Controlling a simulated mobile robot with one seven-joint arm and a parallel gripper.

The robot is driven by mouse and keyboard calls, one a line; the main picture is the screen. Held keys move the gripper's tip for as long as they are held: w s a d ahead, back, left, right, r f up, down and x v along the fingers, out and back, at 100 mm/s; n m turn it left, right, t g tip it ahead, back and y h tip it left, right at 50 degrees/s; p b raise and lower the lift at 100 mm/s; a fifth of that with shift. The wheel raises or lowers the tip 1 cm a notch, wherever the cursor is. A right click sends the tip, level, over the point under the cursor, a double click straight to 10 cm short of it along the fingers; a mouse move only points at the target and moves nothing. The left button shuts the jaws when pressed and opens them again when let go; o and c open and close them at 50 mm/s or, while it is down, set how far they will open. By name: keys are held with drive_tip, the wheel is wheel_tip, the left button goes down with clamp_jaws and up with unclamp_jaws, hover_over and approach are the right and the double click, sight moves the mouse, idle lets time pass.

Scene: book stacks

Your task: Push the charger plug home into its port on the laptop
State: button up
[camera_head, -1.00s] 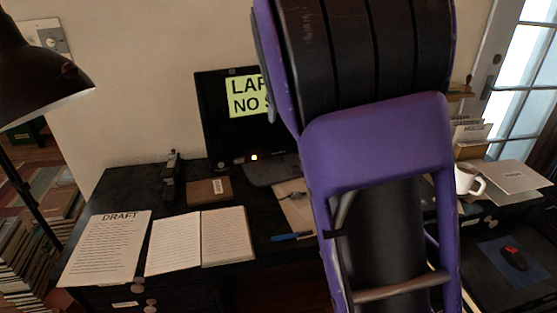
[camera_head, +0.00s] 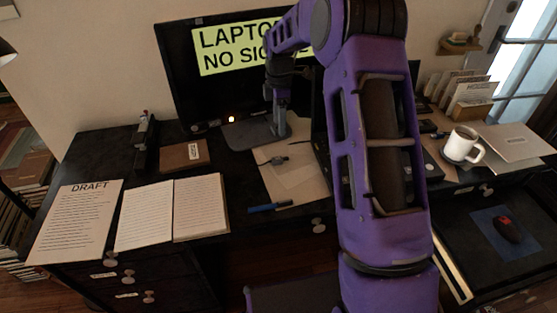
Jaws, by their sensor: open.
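A dark shape that looks like the laptop (camera_head: 319,142) stands mostly hidden behind my arm, with only narrow edges showing on either side. A small dark piece (camera_head: 278,160) lies on the tan folder and papers left of it; it may be the charger plug, but it is too small to tell. The port is not visible. My gripper (camera_head: 281,132) points down in front of the monitor, above or beside the monitor's base and behind the small dark piece. It is open, and nothing shows between its fingers.
The monitor (camera_head: 182,62) reads "LAPTOP NO SIGNAL". A blue pen (camera_head: 270,207), open notebook (camera_head: 200,208), draft sheet (camera_head: 77,222) and brown box (camera_head: 184,157) lie on the left. A white mug (camera_head: 463,146) and letter rack (camera_head: 470,98) stand right. A mouse (camera_head: 507,229) sits lower right.

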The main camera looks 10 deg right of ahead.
hover_over(280, 158)
wheel_tip(280, 158, down, 9)
drive_tip(key=shift+a+r+b, duration=0.15)
drive_tip(key=shift+r+b, duration=0.05)
drive_tip(key=shift+b, duration=0.1)
drive_tip(key=shift+d+f, duration=0.2)
drive_tip(key=shift+f, duration=2.45)
clamp_jaws()
